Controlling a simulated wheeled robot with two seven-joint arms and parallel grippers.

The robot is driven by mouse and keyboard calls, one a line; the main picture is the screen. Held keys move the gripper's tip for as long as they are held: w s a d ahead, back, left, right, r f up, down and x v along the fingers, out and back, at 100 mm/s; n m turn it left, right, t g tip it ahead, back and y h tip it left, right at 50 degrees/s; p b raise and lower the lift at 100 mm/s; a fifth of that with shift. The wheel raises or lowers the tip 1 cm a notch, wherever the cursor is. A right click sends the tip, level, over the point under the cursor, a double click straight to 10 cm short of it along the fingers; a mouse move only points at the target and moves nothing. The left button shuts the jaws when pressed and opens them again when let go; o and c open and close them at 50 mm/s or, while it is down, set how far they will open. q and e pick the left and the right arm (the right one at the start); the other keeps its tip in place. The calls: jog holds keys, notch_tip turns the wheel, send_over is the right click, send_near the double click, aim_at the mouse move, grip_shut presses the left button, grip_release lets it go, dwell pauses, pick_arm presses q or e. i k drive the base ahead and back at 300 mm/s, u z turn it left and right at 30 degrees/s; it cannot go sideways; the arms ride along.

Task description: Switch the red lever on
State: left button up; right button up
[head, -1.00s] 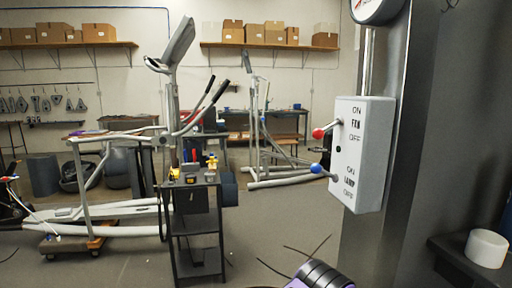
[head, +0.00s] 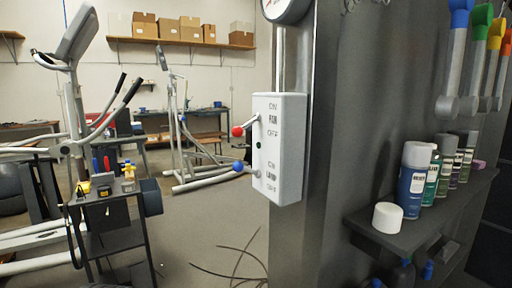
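The red lever (head: 239,130) is a short metal rod with a red ball tip on the left side of a white switch box (head: 284,150). Its rod slants down and left from the box, beside the FAN label, between the ON and OFF markings. A blue-tipped lever (head: 239,166) sits lower on the same box, beside the LAMP label. The box is fixed to a grey metal post. Neither of my grippers shows in the head view now.
A dark shelf (head: 365,232) with a white cap (head: 387,217) and several spray cans (head: 412,180) juts out at the right. A tool cart (head: 112,243) and exercise machines stand at the left. Cables (head: 236,262) lie on the floor before the post.

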aim_at(238, 131)
jog(key=u, duration=1.25)
jog(key=k, duration=0.95)
jog(key=z, duration=1.7)
